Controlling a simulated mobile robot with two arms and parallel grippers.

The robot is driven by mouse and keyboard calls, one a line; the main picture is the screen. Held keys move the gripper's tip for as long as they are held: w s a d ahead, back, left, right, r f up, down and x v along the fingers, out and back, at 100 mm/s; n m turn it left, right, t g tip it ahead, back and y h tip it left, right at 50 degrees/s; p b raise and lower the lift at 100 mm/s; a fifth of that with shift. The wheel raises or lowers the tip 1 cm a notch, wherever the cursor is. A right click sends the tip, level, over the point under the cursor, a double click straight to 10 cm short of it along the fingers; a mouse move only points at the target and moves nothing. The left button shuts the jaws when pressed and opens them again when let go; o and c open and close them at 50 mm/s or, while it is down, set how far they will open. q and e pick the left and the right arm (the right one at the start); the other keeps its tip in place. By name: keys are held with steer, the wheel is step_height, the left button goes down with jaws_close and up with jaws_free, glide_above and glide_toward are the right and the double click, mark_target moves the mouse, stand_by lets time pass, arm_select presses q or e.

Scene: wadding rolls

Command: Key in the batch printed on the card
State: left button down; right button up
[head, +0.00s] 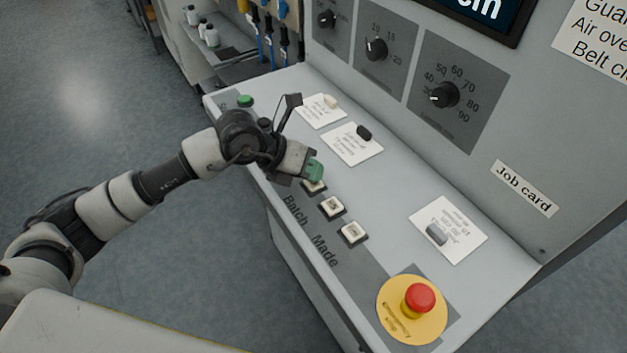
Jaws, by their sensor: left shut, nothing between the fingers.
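The card (455,218) below the "Job card" label (525,188) lies on the desk with a grey block on it; its print is too small to read. My right gripper is out of view.
A red stop button (419,298) on a yellow base sits at the near end. Two more cards (352,150) (318,115) with small weights lie beyond my gripper. A green button (245,101) is at the far end. Dials (443,95) are on the upright panel.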

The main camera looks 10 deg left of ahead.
arm_select(q)
steer(key=shift+f, duration=0.2)
steer(key=shift+r, duration=0.1)
stand_by(0.4)
steer(key=shift+r+p, duration=0.4)
steer(key=shift+r, duration=0.35)
steer(key=shift+r, duration=0.1)
steer(key=shift+r+p, duration=1.7)
steer(key=shift+r, duration=0.75)
